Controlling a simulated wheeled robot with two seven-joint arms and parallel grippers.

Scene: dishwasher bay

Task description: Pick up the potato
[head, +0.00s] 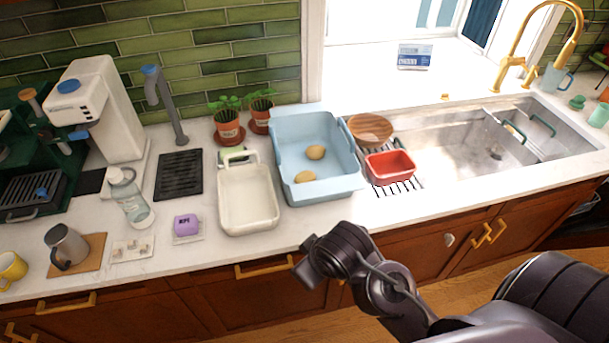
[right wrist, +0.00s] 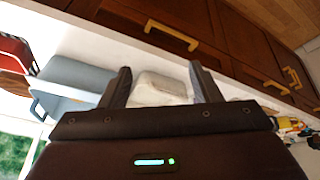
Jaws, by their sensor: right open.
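Two tan potatoes lie in the light blue bin (head: 284,160) on the counter in the head view. One potato (head: 315,152) is near the middle of the bin. The other potato (head: 305,177) is nearer its front left side. My right gripper (head: 308,268) is in front of the counter, apart from the bin and the potatoes. In the right wrist view my right gripper (right wrist: 162,78) is open, with nothing between its fingers. The blue bin (right wrist: 72,75) shows there at left, and no potato is visible. My left gripper is not in view.
A white dish (head: 249,222) stands left of the bin. A red dish (head: 390,167) and a brown bowl (head: 370,127) stand right, beside the sink (head: 450,150). Potted plants (head: 229,128) stand behind. Drawer handles (head: 265,269) stick out below the counter.

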